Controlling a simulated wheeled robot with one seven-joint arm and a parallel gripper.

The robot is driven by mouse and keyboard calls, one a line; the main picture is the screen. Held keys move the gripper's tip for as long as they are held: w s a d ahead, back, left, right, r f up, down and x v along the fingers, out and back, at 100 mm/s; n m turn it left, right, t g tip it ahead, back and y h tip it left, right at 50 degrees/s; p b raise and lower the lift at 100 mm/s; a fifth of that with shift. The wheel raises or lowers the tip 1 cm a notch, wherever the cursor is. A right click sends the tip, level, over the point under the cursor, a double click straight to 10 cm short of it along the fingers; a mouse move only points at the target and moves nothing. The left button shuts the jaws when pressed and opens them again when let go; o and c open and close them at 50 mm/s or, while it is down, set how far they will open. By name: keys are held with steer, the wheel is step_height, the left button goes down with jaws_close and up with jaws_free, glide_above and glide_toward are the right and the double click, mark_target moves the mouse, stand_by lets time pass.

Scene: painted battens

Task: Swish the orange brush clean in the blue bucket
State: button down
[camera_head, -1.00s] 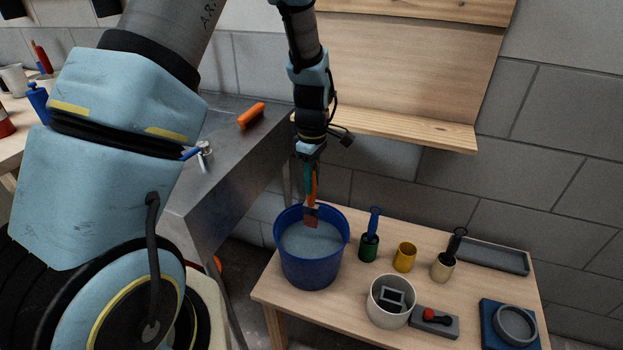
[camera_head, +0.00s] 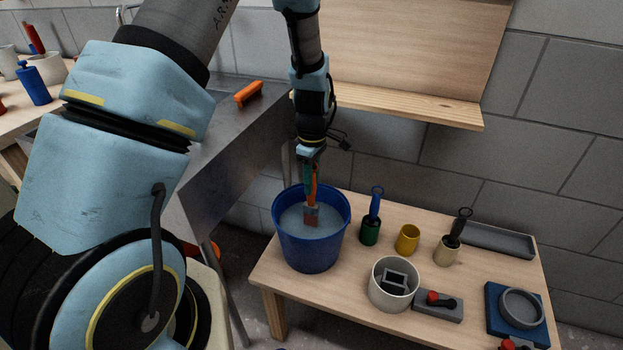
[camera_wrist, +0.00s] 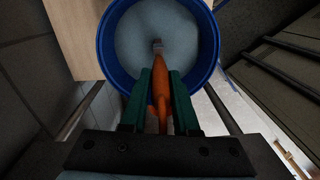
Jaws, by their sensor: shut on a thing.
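The orange brush (camera_head: 312,213) hangs upright, bristles down, with a metal collar and reddish bristles. My gripper (camera_head: 311,178) is shut on its orange handle. The blue bucket (camera_head: 308,252) stands on the wooden table's left end and holds pale grey liquid. The brush head is inside the bucket's rim; I cannot tell whether the bristles touch the liquid. In the wrist view, the green fingers (camera_wrist: 160,88) grip the brush handle (camera_wrist: 161,95), and the brush head points into the bucket (camera_wrist: 104,45).
Right of the bucket on the table (camera_head: 340,285) are a green cup (camera_head: 370,232) with a blue-handled tool, a yellow cup (camera_head: 407,240), a beige cup (camera_head: 446,252) and a white pot (camera_head: 393,295). An orange-backed brush (camera_head: 248,93) lies on the metal bench. A wooden shelf (camera_head: 420,108) overhangs behind.

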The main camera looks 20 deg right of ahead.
steer(key=shift+f+b, duration=0.8)
steer(key=shift+f, duration=0.85)
steer(key=shift+w+d, duration=0.1)
